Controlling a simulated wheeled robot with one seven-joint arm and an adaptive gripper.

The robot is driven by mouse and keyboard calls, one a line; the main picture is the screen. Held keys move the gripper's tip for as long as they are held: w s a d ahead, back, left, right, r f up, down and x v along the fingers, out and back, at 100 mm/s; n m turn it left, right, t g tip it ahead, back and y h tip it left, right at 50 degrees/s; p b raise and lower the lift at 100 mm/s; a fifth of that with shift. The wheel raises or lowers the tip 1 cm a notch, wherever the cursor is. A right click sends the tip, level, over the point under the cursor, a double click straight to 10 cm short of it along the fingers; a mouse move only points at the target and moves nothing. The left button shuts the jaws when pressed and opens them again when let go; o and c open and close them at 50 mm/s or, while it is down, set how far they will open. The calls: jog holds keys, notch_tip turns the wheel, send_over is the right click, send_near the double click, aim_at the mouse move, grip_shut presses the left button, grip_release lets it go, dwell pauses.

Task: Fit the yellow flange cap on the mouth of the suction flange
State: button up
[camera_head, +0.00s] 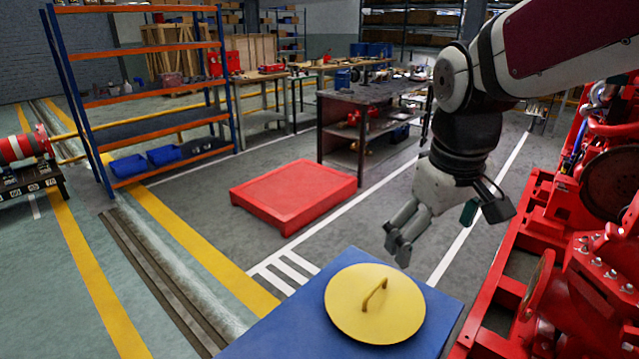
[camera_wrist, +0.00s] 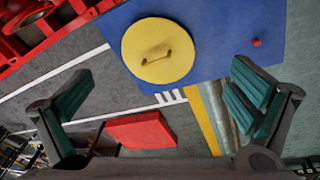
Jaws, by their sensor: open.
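The yellow flange cap (camera_head: 375,303) is a round disc with a raised bar handle. It lies flat, handle up, on a blue tabletop (camera_head: 290,322). In the wrist view the cap (camera_wrist: 157,50) shows whole, beyond the fingers. My gripper (camera_head: 398,248) is above and behind the cap in the head view, apart from it. Its fingers are spread and empty in the wrist view (camera_wrist: 160,75). A red round flange (camera_head: 537,285) on the red pumpset looks like the suction flange; its mouth is turned away in the head view. A round opening (camera_wrist: 27,14) shows at the wrist view's top left.
The red pumpset frame (camera_head: 500,300) stands close on the right. A small red item (camera_wrist: 257,42) lies on the blue tabletop. A low red platform (camera_head: 293,195) is on the floor behind.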

jog(key=w+f+n+g+b, duration=0.1)
jog(key=w+f+n+b, duration=0.2)
jog(key=w+f, duration=0.7)
jog(key=n+g+b, duration=0.1)
jog(key=n+b, duration=0.1)
send_over(376, 286)
notch_tip(376, 286, down, 11)
jog(key=shift+y, duration=0.4)
notch_tip(376, 286, down, 14)
jog(key=shift+r+b, duration=0.1)
jog(key=shift+b, duration=0.6)
jog(key=shift+c, duration=0.2)
jog(key=c, duration=1)
jog(key=shift+r, duration=0.1)
